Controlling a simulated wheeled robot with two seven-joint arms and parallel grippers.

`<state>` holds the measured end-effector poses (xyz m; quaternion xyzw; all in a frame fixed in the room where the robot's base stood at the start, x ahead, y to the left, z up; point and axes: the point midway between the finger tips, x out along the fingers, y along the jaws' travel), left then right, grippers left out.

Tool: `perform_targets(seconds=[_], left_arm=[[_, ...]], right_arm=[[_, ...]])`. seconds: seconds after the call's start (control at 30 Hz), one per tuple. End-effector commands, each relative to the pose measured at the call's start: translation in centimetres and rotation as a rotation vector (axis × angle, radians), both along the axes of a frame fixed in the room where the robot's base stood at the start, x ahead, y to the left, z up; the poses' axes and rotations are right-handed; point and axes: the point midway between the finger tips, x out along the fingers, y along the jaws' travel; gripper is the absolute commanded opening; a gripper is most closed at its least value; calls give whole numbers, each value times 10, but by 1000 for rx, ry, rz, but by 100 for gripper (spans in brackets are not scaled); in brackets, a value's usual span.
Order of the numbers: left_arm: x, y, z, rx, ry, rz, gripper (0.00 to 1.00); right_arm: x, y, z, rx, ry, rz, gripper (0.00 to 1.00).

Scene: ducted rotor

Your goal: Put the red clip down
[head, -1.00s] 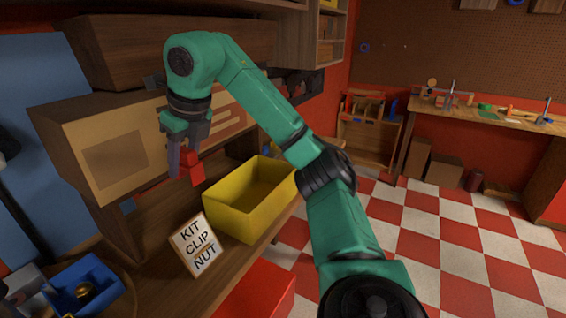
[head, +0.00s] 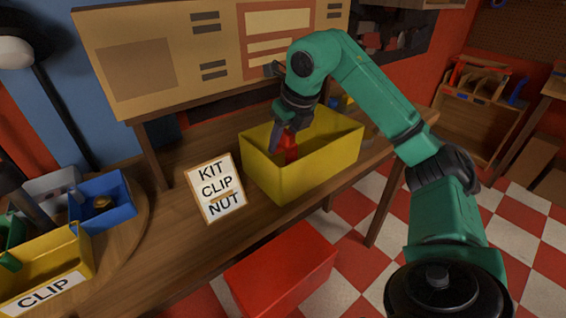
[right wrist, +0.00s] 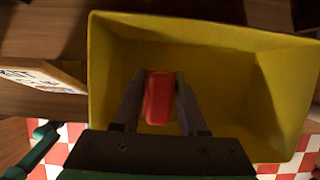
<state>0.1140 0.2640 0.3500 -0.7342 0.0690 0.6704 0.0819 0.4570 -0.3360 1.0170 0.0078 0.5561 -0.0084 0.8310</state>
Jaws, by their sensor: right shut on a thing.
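The red clip (head: 289,147) is held between the fingers of my right gripper (head: 285,135), at the left part of the large yellow bin (head: 325,168). In the right wrist view the red clip (right wrist: 159,97) sits between the two fingers of my right gripper (right wrist: 160,100), with the yellow bin's walls (right wrist: 104,75) around it. The gripper points down into the bin; whether the clip touches the bin's floor cannot be told. My left gripper is not in view.
A card reading KIT, CLIP, NUT (head: 216,190) leans just left of the bin. A blue bin (head: 106,204) and a yellow bin labelled CLIP (head: 45,270) stand on a round wooden tray at left. A red box (head: 285,268) is below the bench edge.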

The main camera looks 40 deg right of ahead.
Motion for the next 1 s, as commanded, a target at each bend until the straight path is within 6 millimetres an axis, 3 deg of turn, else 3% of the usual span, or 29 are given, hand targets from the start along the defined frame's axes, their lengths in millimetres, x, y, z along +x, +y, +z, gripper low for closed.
perform_targets(seconds=[0.2, 0.9, 0.93, 1.0], left_arm=[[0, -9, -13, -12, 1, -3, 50], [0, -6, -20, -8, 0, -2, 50], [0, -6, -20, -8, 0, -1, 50], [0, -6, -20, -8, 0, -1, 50]], right_arm=[[-1, 0, -40, -1, 2, 1, 0], [0, 1, -53, 0, -2, 1, 0], [0, 1, -53, 0, -2, 1, 53], [0, 1, -52, 1, -1, 1, 72]])
